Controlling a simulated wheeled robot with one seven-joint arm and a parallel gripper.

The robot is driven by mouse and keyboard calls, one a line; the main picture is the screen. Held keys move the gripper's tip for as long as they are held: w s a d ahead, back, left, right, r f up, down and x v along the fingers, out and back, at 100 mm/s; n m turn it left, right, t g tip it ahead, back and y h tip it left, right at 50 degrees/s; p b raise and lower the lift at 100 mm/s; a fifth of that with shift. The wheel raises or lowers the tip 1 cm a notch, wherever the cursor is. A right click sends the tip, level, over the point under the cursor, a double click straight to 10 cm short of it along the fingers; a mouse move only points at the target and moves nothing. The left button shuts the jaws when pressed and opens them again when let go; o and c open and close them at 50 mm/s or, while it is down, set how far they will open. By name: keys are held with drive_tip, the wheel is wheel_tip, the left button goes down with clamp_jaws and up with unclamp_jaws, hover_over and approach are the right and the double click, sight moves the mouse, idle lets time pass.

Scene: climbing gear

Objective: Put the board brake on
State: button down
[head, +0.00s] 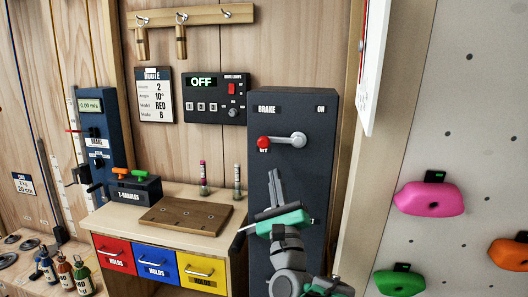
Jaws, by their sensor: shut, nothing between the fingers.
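The dark cabinet (312,185) at the centre right is labelled BRAKE, with ON at its upper right. Its silver lever (292,140) has a round pivot at the right and a red knob (263,142) at the left end. The lever lies roughly level, pointing left.
A control panel (215,98) reading OFF hangs left of the cabinet. A desk (120,219) with coloured drawers bears a brown board (185,216) and a T-handle box (133,190). A blue device (97,130) hangs farther left. A climbing wall (465,110) with holds stands right.

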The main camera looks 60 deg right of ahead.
sight(281, 142)
drive_tip(key=w+r+p, duration=0.1)
drive_tip(key=r+p, duration=0.1)
drive_tip(key=r, duration=0.1)
drive_tip(key=w+r+p, duration=0.1)
drive_tip(key=shift+w+d+r, duration=0.25)
drive_tip(key=shift+w+d, duration=0.05)
drive_tip(key=shift+w, duration=0.05)
drive_tip(key=shift+r, duration=0.15)
